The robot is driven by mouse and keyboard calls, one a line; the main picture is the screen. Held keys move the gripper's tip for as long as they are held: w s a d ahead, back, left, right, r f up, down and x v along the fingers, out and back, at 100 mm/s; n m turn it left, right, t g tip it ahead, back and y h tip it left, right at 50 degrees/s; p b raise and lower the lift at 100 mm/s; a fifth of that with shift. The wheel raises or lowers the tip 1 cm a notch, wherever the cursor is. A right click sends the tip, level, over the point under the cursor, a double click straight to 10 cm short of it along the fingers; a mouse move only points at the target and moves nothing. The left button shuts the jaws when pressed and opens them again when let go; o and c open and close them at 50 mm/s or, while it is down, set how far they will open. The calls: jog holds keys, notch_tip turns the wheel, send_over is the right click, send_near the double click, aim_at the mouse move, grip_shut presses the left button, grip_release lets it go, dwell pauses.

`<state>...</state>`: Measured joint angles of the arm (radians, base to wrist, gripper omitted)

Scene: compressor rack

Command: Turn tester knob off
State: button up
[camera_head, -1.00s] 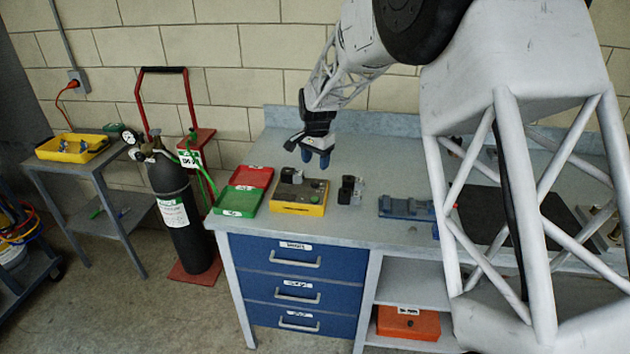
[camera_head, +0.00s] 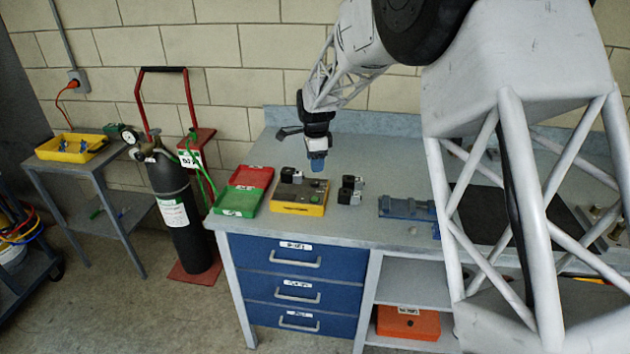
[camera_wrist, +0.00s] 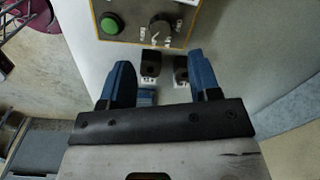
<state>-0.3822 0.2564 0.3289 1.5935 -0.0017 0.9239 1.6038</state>
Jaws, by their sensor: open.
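The tester (camera_head: 300,197) is a yellow box with a grey top on the workbench. In the wrist view the tester (camera_wrist: 130,8) shows at the top, with a green round button (camera_wrist: 111,25) and a dark knob (camera_wrist: 160,28) beside white markings. The knob's exact setting is too small to read. My gripper (camera_head: 317,163) hangs above the tester's right end, pointing down. In the wrist view my gripper (camera_wrist: 160,80) has its blue fingers apart, with nothing held between them. The knob lies ahead of the fingers, apart from them.
A red and green tray (camera_head: 245,190) lies to the left. A blue fixture (camera_head: 405,207) lies to the right. The bench front is clear.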

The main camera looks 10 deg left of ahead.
aim_at(315, 182)
jog(key=shift+f, duration=0.1)
jog(key=shift+w+f, duration=0.15)
jog(key=shift+f, duration=3.65)
jog(key=c, duration=0.9)
